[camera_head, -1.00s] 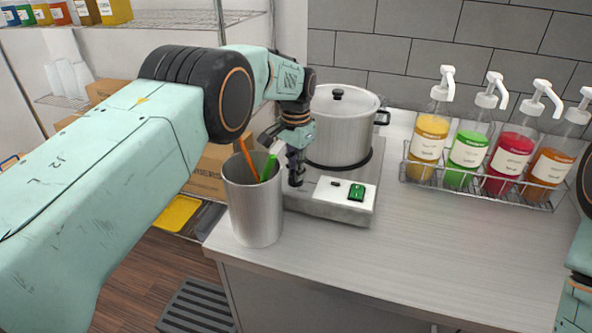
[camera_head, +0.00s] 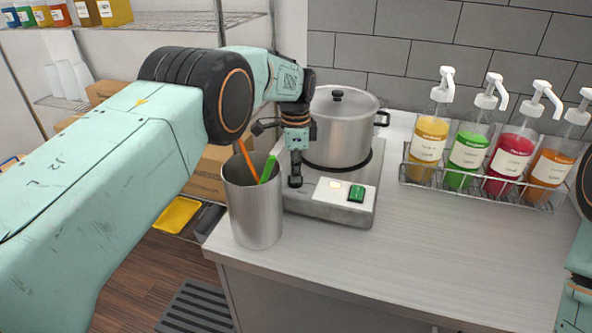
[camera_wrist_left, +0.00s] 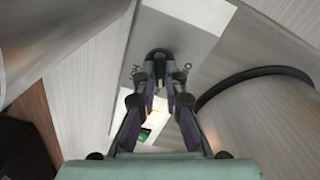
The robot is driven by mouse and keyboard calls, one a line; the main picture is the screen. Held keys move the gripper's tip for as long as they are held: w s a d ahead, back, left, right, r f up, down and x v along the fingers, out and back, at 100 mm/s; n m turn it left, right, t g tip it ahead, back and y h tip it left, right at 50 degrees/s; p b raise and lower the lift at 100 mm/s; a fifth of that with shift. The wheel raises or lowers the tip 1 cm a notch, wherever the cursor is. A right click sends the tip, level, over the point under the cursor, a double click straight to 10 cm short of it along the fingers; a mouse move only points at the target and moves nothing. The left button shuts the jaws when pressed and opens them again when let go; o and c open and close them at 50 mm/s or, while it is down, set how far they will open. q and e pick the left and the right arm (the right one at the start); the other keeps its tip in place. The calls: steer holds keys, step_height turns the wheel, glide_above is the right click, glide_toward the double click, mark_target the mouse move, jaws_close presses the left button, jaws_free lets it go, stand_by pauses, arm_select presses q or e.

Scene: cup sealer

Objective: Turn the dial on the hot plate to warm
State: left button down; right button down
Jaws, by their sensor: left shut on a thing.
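The hot plate (camera_head: 330,212) is a grey metal box with a pot on its burner. Its white front panel carries a green switch (camera_head: 356,193) and a small lit pale-yellow lamp (camera_head: 335,190). My left gripper (camera_head: 295,181) points down at the panel's left end and hides the dial in the head view. In the left wrist view the dial (camera_wrist_left: 158,52) is a small black knob at the fingertips, with partly hidden dark lettering on both sides. My left gripper (camera_wrist_left: 159,78) is shut on it there. My right gripper is out of view.
A metal cup (camera_head: 254,220) with orange and green sticks stands close left of the hot plate. The lidded pot (camera_head: 342,130) is right behind the gripper. A wire rack of pump bottles (camera_head: 465,160) stands to the right. The counter's front right is clear.

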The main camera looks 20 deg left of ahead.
arm_select(q)
steer(key=shift+w+a+r, duration=0.1)
steer(key=shift+w+r, duration=0.1)
stand_by(0.3)
steer(key=c, duration=1.7)
jaws_free()
steer(key=shift+c, duration=0.2)
steer(key=o, duration=0.3)
steer(key=shift+s, duration=0.2)
steer(key=shift+f, duration=0.1)
steer(key=shift+w, duration=0.1)
step_height(320, 180, up, 12)
steer(key=shift+r, duration=0.1)
